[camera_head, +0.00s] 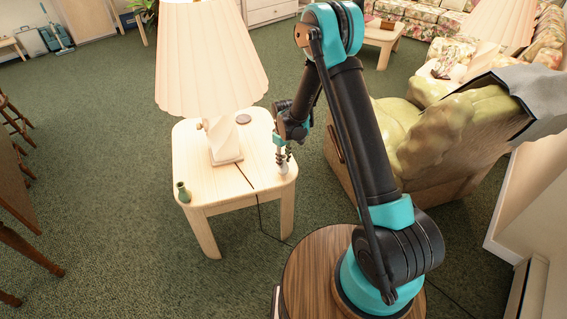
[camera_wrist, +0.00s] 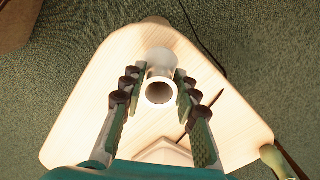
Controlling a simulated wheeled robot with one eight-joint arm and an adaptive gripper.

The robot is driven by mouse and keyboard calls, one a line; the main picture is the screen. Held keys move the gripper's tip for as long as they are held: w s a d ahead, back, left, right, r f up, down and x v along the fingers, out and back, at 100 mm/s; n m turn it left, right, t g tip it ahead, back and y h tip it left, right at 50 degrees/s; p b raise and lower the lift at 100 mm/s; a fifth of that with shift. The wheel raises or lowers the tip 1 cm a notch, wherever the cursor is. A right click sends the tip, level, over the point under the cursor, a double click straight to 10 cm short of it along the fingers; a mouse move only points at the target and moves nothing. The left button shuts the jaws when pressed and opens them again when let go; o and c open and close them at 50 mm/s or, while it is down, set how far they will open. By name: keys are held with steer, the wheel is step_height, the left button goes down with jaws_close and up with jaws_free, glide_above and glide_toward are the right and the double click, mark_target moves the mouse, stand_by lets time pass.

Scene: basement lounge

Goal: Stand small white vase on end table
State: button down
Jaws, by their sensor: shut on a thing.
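The small white vase (camera_wrist: 160,89) is between the two fingers of my gripper (camera_wrist: 151,92) in the wrist view, its open mouth facing the camera. In the head view the vase (camera_head: 283,169) shows under my gripper (camera_head: 282,155), over the near right corner of the end table (camera_head: 240,189). The fingers are shut on the vase. The pale wooden end table top (camera_wrist: 85,105) lies behind the vase in the wrist view. I cannot tell whether the base of the vase touches the table.
A large lamp (camera_head: 222,140) stands mid-table. A dark cord (camera_head: 259,215) hangs at the front.

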steer(key=shift+f, duration=0.9)
steer(key=c, duration=1.1)
jaws_free()
steer(key=shift+f, duration=0.1)
steer(key=shift+c, duration=0.2)
step_height(320, 180, up, 12)
steer(key=s+d+r+m+t, duration=0.1)
steer(key=s+d+r+m, duration=0.2)
steer(key=s+d+r, duration=0.35)
steer(key=s+d+r+m+t, duration=0.3)
steer(key=s+d+m, duration=0.4)
steer(key=s+d, duration=1.2)
steer(key=shift+s+d+r, duration=0.25)
steer(key=shift+s+r, duration=0.1)
steer(key=shift+s, duration=0.6)
